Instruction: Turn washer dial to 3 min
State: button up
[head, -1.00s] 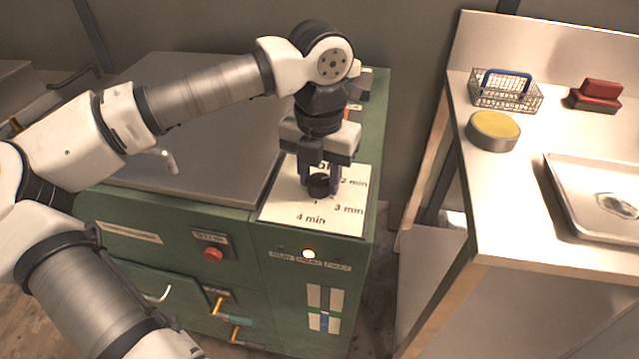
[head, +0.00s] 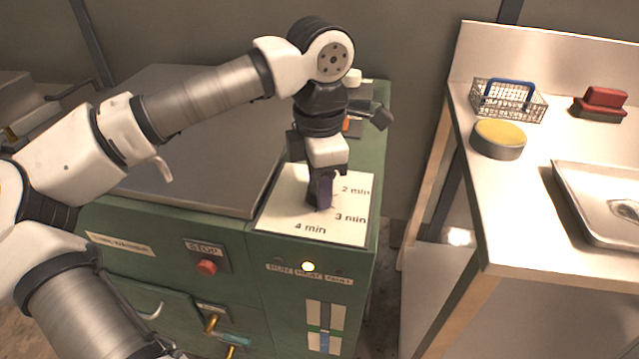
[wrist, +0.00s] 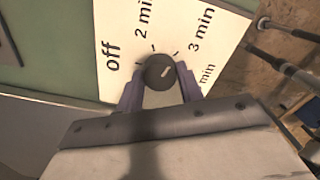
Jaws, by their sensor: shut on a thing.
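The washer dial is a small dark round knob (wrist: 157,73) on a white plate (head: 278,217) on top of the green washer. The plate reads off, 2 min, 3 min and 4 min, with short tick marks by the knob. My gripper (head: 322,198) points down over the plate and is shut on the knob; its purple fingers also show on either side of it in the wrist view (wrist: 160,87). In the head view the fingers hide most of the knob.
The washer front has a red stop button (head: 206,267) and a lit lamp (head: 308,266). A steel table at right holds a wire basket (head: 508,99), a yellow-topped round tin (head: 498,138), a red-handled brush (head: 600,104) and a tray (head: 570,200). A gap separates washer and table.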

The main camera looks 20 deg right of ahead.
jog(key=shift+m, duration=1.1)
jog(key=o, duration=1)
notch_tip(320, 180, up, 14)
jog(key=shift+p, duration=0.35)
jog(key=shift+d+f, duration=0.1)
